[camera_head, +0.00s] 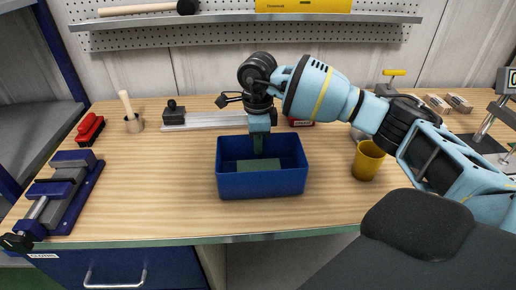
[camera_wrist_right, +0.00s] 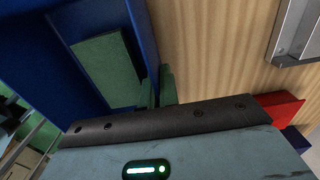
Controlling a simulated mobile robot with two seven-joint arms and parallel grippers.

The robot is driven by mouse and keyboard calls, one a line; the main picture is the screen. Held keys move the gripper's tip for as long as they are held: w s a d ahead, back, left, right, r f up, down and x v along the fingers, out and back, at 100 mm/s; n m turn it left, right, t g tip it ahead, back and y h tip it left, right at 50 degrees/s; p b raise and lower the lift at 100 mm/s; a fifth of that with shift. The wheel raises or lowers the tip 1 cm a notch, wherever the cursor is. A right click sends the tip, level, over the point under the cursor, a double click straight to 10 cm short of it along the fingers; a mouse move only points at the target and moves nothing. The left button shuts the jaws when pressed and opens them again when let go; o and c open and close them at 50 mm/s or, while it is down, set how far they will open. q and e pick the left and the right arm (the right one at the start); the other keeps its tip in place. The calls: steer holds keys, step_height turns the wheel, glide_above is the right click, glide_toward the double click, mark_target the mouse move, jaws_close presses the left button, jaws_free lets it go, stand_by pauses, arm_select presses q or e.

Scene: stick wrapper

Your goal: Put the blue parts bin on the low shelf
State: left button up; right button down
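The blue parts bin (camera_head: 262,184) sits upright on the wooden workbench, open at the top, with a green pad on its floor. It also fills the upper left of the right wrist view (camera_wrist_right: 70,55). My right gripper (camera_head: 258,145) reaches down to the bin's far wall. In the wrist view its green fingers (camera_wrist_right: 157,88) stand on both sides of that wall, close against it, and appear shut on it. A grey shelf (camera_head: 38,125) in a blue rack stands at the far left. My left gripper is out of view.
A wall shelf (camera_head: 225,17) runs above.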

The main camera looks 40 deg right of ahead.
step_height(320, 180, up, 3)
steer(key=shift+a+f, duration=0.1)
steer(key=shift+f, duration=0.05)
steer(key=s+a+r, duration=0.1)
steer(key=s+a, duration=0.7)
steer(key=s, duration=0.6)
steer(key=shift+b, duration=0.4)
